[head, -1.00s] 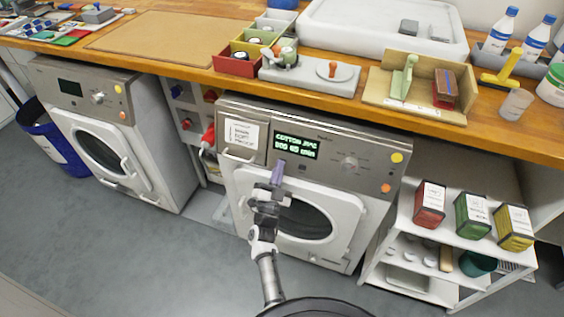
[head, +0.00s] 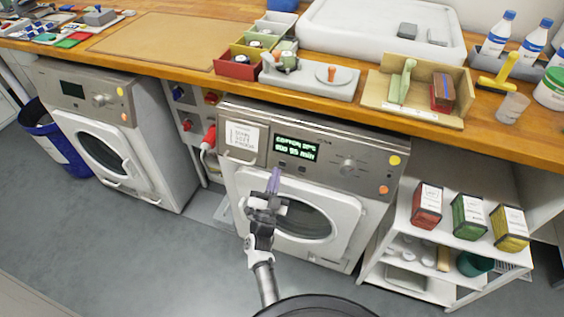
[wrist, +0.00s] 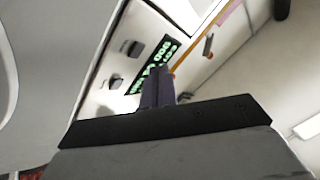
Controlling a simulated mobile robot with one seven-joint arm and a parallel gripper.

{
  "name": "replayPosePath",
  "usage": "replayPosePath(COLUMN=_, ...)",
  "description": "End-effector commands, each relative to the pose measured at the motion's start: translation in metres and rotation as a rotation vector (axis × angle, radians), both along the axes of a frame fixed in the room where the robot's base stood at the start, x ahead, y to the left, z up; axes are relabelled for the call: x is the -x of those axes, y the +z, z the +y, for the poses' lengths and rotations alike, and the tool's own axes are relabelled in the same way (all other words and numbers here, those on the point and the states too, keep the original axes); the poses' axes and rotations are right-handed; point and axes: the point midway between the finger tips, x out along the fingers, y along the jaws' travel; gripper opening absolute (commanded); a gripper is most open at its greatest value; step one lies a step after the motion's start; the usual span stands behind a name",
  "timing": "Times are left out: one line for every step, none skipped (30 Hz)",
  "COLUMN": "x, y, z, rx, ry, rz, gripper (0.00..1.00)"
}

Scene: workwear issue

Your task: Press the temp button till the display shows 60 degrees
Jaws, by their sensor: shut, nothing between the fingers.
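The right washing machine has a black display (head: 296,148) with green text. Its top line seems to read COTTON and a temperature, too blurred to read surely; the display also shows in the wrist view (wrist: 153,68), tilted. Two small dark buttons sit under it, a left button (head: 283,163) and a right button (head: 301,168); I cannot read their labels. My gripper (head: 275,171) is shut and empty, its purple fingers just below and left of the left button, seemingly apart from the panel. In the wrist view, the fingers (wrist: 158,92) overlap the display's edge.
A round dial (head: 347,166), a yellow button (head: 394,160) and an orange button (head: 385,189) are further right on the panel. The white door (head: 335,190) lies below. The wooden counter (head: 340,107) overhangs above. A second washing machine (head: 110,130) stands left.

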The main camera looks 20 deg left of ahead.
Motion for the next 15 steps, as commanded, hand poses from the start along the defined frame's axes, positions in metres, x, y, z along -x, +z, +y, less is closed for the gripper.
replayPosePath(x=0.006, y=0.005, z=0.000, rx=0.000, ry=0.001, rz=0.001, gripper=0.00)
replayPosePath(x=0.009, y=0.006, z=0.000, rx=0.000, ry=0.000, rz=0.001, gripper=0.00)
replayPosePath(x=0.012, y=0.007, z=0.000, rx=0.000, ry=0.000, rz=0.000, gripper=0.00)
replayPosePath(x=0.015, y=0.008, z=0.000, rx=-0.001, ry=0.001, rz=0.001, gripper=0.00)
replayPosePath(x=0.018, y=0.009, z=0.000, rx=-0.001, ry=0.001, rz=0.001, gripper=0.00)
replayPosePath(x=0.022, y=0.009, z=0.000, rx=0.000, ry=0.002, rz=0.002, gripper=0.00)
replayPosePath(x=0.025, y=0.010, z=0.000, rx=-0.001, ry=0.000, rz=0.001, gripper=0.00)
replayPosePath(x=0.027, y=0.011, z=0.000, rx=-0.001, ry=0.000, rz=0.001, gripper=0.00)
replayPosePath(x=0.029, y=0.012, z=0.000, rx=-0.002, ry=-0.001, rz=0.000, gripper=0.00)
replayPosePath(x=0.030, y=0.012, z=0.000, rx=-0.002, ry=-0.001, rz=0.000, gripper=0.00)
replayPosePath(x=0.031, y=0.011, z=0.000, rx=-0.002, ry=-0.001, rz=0.000, gripper=0.00)
replayPosePath(x=0.031, y=0.011, z=0.000, rx=-0.002, ry=-0.001, rz=0.000, gripper=0.00)
replayPosePath(x=0.031, y=0.011, z=0.000, rx=-0.002, ry=-0.001, rz=0.000, gripper=0.00)
replayPosePath(x=0.031, y=0.010, z=0.000, rx=-0.002, ry=-0.001, rz=0.000, gripper=0.00)
replayPosePath(x=0.031, y=0.010, z=0.001, rx=-0.002, ry=-0.001, rz=0.000, gripper=0.00)
